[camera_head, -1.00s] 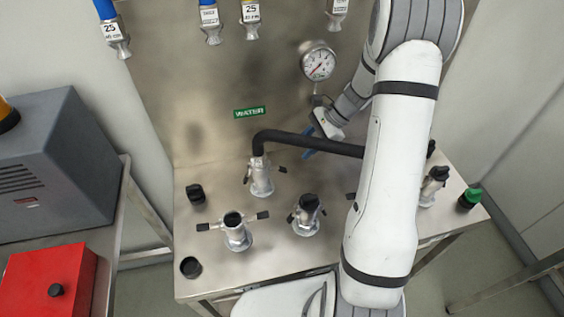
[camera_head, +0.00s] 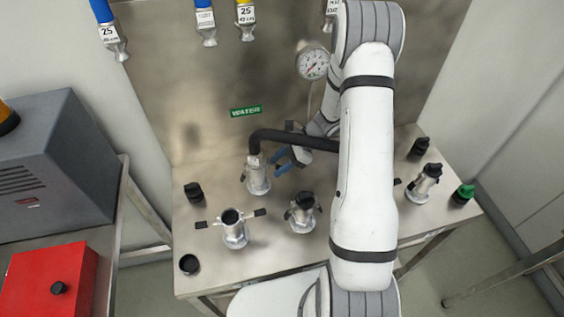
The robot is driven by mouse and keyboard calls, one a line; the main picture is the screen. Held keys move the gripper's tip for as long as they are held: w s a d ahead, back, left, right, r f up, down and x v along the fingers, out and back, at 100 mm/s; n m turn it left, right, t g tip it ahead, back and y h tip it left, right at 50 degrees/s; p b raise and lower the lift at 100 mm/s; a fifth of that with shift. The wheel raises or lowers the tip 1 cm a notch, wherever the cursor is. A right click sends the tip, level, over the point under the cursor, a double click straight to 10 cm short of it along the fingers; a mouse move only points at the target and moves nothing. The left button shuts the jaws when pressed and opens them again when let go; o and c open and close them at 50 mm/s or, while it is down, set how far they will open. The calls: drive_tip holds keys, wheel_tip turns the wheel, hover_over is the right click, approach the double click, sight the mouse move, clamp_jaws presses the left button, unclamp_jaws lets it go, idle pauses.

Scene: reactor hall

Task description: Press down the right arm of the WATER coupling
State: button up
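The green WATER label (camera_head: 245,111) is on the steel back panel. Below it stands the WATER coupling (camera_head: 257,178), a silver fitting with a black hose (camera_head: 297,139) plugged into its top and bending right. My gripper (camera_head: 277,162) has two blue fingers, spread apart with a gap between them. It is just right of the coupling, at about the height of its upper part, under the hose. The coupling's right arm is hidden or too small to make out near the fingers; I cannot tell whether they touch it.
Open silver couplings (camera_head: 235,229) and (camera_head: 301,213) stand in front on the steel table (camera_head: 270,262). Another coupling (camera_head: 425,182) and a green cap (camera_head: 464,194) are at the right. A gauge (camera_head: 313,64) and hanging hoses are on the back panel. My arm covers the table's right middle.

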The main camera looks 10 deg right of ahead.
clamp_jaws()
drive_tip(key=shift+d, duration=0.4)
drive_tip(key=shift+a, duration=0.3)
